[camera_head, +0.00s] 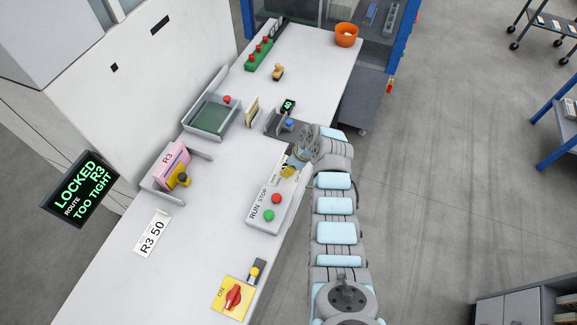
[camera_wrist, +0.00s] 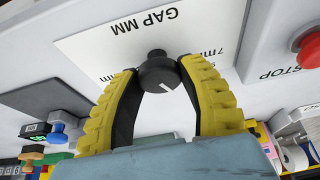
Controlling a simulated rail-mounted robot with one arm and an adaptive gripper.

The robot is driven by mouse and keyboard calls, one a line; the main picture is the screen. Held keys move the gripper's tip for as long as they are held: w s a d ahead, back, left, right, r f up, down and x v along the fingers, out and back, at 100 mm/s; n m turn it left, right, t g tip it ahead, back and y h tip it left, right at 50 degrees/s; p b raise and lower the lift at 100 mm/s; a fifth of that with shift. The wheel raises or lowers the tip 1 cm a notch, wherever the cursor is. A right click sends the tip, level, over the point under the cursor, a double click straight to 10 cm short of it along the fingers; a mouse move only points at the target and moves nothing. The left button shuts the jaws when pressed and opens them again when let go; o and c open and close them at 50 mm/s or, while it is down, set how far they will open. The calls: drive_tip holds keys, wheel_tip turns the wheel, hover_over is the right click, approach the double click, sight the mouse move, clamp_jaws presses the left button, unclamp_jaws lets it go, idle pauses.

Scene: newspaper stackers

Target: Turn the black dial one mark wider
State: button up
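The black dial (camera_wrist: 157,76) sits on a white plate (camera_wrist: 98,50) marked "GAP MM" in the wrist view. A white pointer line on the dial slants down and right. A "7mm" mark shows right of it; other marks are partly hidden by my fingers. My gripper (camera_wrist: 159,70) has its yellow, black-padded fingers on both sides of the dial, and the tips look to touch it. In the head view my gripper (camera_head: 289,171) is at the upper end of the RUN/STOP panel (camera_head: 262,218) and hides the dial. The screen (camera_head: 84,188) reads "LOCKED R3 ROUTE TOO TIGHT".
Red (camera_head: 276,198) and green (camera_head: 268,215) buttons are just below my gripper on the panel. A small green-lit display (camera_head: 288,105) and a blue knob (camera_head: 289,123) stand above it. A grey tray (camera_head: 187,134) and pink stack (camera_head: 172,161) lie left.

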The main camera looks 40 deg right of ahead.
drive_tip(key=c, duration=0.4)
drive_tip(key=m+h, duration=0.1)
drive_tip(key=m, duration=0.1)
drive_tip(key=m+p, duration=0.1)
drive_tip(key=m, duration=0.1)
drive_tip(key=shift+s+a+f+m+h+p, duration=0.1)
drive_tip(key=shift+a+m+h+p, duration=0.1)
drive_tip(key=shift+m+h+p, duration=0.85)
drive_tip(key=shift+m+h, duration=0.05)
drive_tip(key=shift+m, duration=1.2)
drive_tip(key=shift+f, duration=0.1)
drive_tip(key=o, duration=1.2)
drive_tip(key=shift+c, duration=0.2)
drive_tip(key=shift+d, duration=0.1)
